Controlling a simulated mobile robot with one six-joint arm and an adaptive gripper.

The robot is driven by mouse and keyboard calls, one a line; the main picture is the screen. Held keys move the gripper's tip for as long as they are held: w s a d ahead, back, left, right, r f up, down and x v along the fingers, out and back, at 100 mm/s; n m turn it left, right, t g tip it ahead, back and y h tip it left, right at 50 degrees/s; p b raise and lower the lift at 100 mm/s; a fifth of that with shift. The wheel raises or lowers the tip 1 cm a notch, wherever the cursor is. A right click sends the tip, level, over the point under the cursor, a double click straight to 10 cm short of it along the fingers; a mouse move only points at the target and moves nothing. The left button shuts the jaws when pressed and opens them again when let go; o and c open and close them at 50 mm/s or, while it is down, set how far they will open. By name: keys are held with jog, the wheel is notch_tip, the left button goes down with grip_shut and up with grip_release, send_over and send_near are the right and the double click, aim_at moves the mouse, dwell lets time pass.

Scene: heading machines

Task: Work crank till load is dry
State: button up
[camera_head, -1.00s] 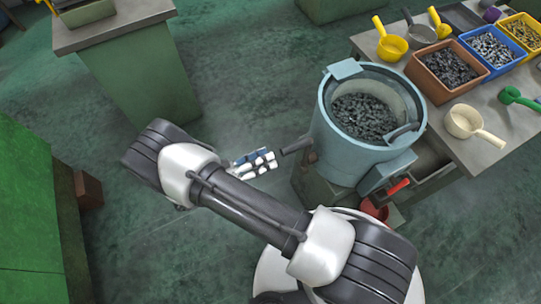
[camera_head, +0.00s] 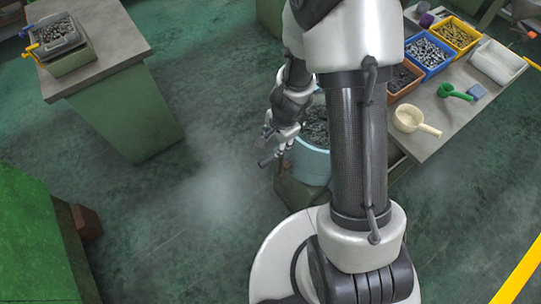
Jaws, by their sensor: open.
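The light-blue drum (camera_head: 309,163) stands beside the bench, partly hidden behind my arm. Dark grey pieces, the load (camera_head: 315,126), show inside it; whether they are wet or dry I cannot tell. A short dark handle (camera_head: 267,162), seemingly the crank grip, sticks out on the drum's left side. My gripper (camera_head: 272,146) is open, just above and beside this handle; whether it touches it I cannot tell. The red lever on the drum's right side is hidden behind my arm.
The bench at right holds a blue bin (camera_head: 428,54), a yellow bin (camera_head: 455,35), a cream scoop (camera_head: 410,119) and a green scoop (camera_head: 452,92). A table (camera_head: 120,50) with a filled tray stands at upper left. The floor left of the drum is clear.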

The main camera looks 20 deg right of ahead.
aim_at(270, 159)
jog(key=w+f+b, duration=0.1)
jog(key=f+b, duration=0.3)
jog(key=f, duration=0.1)
jog(key=w+f+b, duration=0.1)
jog(key=f+b, duration=0.3)
jog(key=f, duration=0.2)
jog(key=w+a+f+b, duration=0.1)
jog(key=f+b, duration=0.3)
jog(key=f, duration=0.2)
jog(key=shift+w+b, duration=0.15)
jog(key=shift+b, duration=0.25)
jog(key=shift+c, duration=0.5)
grip_shut()
